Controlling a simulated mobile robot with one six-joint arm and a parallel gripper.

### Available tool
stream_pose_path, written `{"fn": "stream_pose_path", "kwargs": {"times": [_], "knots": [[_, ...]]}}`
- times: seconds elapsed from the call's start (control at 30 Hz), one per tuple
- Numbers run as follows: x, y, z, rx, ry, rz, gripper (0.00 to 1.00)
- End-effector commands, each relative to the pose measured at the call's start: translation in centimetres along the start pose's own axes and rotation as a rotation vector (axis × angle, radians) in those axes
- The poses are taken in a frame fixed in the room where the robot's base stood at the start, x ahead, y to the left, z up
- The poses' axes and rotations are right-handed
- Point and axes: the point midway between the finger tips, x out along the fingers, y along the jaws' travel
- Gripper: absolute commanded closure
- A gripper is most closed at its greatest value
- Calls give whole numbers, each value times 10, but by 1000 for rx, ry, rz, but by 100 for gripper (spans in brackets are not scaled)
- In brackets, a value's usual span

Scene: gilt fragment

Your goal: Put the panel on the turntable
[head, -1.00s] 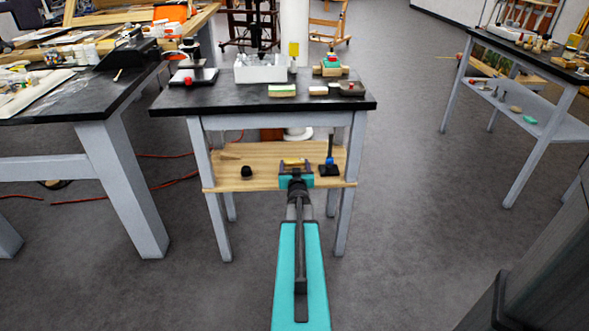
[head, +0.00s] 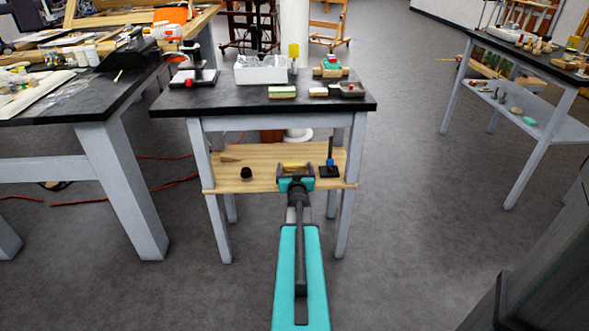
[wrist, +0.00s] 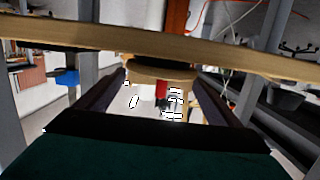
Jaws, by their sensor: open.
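My gripper (head: 296,174) is open at the front of the table's lower wooden shelf (head: 262,180). A small yellow-gold piece (head: 295,166) shows at its fingers; I cannot tell whether this is the panel or part of the turntable. In the wrist view, which looks upside down, a round pale wooden disc (wrist: 160,70) with a dark part against the shelf lies beyond and between the open fingers. It looks like the turntable. No panel can be told for certain in either view.
A blue-and-black stand (head: 330,169) is close right of my gripper, and a small black object (head: 246,173) is to its left. The black tabletop (head: 225,102) overhangs the shelf, with table legs at both sides. A white box (head: 260,70) stands on top.

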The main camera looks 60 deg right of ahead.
Motion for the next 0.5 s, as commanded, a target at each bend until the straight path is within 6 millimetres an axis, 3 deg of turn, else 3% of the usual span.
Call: {"fn": "stream_pose_path", "kwargs": {"times": [0.27,0.5], "knots": [[-10,0,-3,0,0,0,13],[-31,0,-3,0,-1,0,13]]}}
